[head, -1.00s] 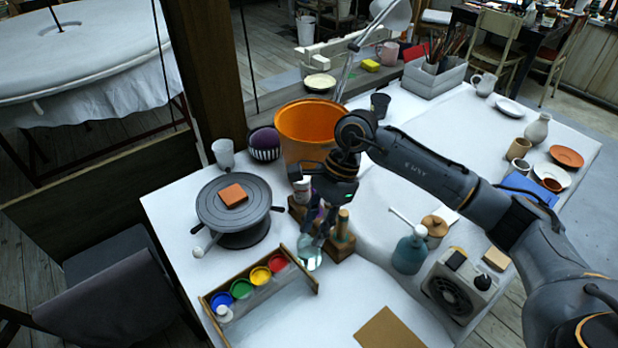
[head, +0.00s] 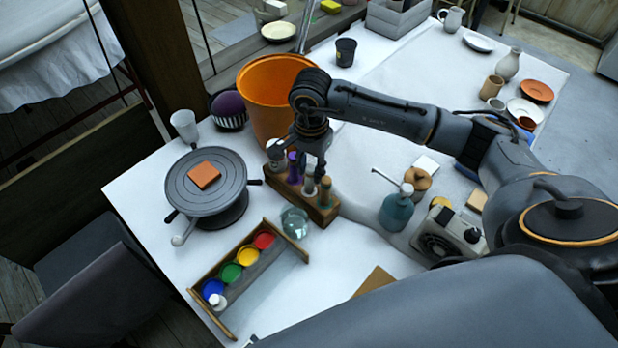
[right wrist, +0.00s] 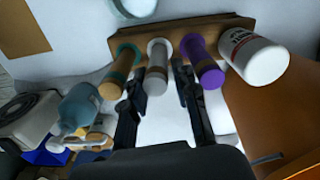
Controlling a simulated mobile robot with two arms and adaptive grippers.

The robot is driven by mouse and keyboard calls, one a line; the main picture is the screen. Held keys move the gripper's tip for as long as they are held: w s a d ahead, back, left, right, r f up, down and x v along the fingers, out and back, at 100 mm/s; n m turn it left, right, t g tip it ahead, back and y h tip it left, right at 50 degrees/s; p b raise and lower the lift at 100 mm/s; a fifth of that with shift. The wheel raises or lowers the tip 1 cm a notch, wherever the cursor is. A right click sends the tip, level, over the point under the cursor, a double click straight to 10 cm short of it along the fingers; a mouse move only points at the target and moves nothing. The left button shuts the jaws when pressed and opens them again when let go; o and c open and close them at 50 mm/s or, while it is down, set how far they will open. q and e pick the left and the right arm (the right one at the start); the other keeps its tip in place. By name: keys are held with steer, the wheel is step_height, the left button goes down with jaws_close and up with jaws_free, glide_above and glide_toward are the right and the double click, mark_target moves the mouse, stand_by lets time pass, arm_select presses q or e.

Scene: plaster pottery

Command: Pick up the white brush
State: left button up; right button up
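A wooden rack (head: 325,213) stands on the white table and holds several upright cylinders in a row. One is a pale grey-white cylinder, which looks like the white brush (head: 309,187); it also shows in the right wrist view (right wrist: 157,62). A purple one (right wrist: 201,62) and a tan one with a green band (right wrist: 122,66) stand on either side of it. My right gripper (head: 311,172) is over the rack; in the right wrist view its fingers (right wrist: 160,78) are apart, one on each side of the white cylinder. I cannot tell whether they touch it. My left gripper is out of view.
A white bottle (head: 276,155) stands at the rack's far end, with an orange bucket (head: 268,105) behind. A glass jar (head: 294,222) is close in front of the rack. A paint tray (head: 226,328), turntable (head: 231,172) and teal bottle (head: 396,212) stand around.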

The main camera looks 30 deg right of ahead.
mark_target(309, 183)
steer(key=shift+s+f, duration=0.1)
steer(key=shift+f, duration=0.25)
steer(key=f, duration=0.1)
steer(key=f+p, duration=0.2)
steer(key=shift+a+f, duration=0.25)
steer(key=shift+f, duration=0.55)
jaws_close()
steer(key=shift+r, duration=0.1)
